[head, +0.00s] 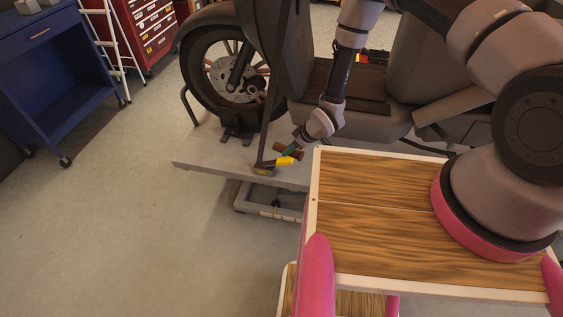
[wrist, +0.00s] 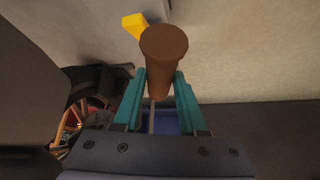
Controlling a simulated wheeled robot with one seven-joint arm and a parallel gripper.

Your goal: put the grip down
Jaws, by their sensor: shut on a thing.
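The grip is a brown cylinder (wrist: 163,58). In the wrist view it stands between the two teal fingers of my gripper (wrist: 158,90), which are shut on it. In the head view my gripper (head: 291,150) is beside the motorcycle's front wheel, above the edge of the grey lift platform (head: 205,154). The brown grip (head: 278,149) shows there at the fingertips, small and partly covered. I cannot tell whether it touches anything below.
A yellow piece (head: 285,161) is close by the grip. The motorcycle wheel (head: 215,70) and a dark upright strap (head: 276,95) are near my arm. A wood-topped cart (head: 370,225) is at the right. A blue cabinet (head: 50,75) stands far left; the floor between is clear.

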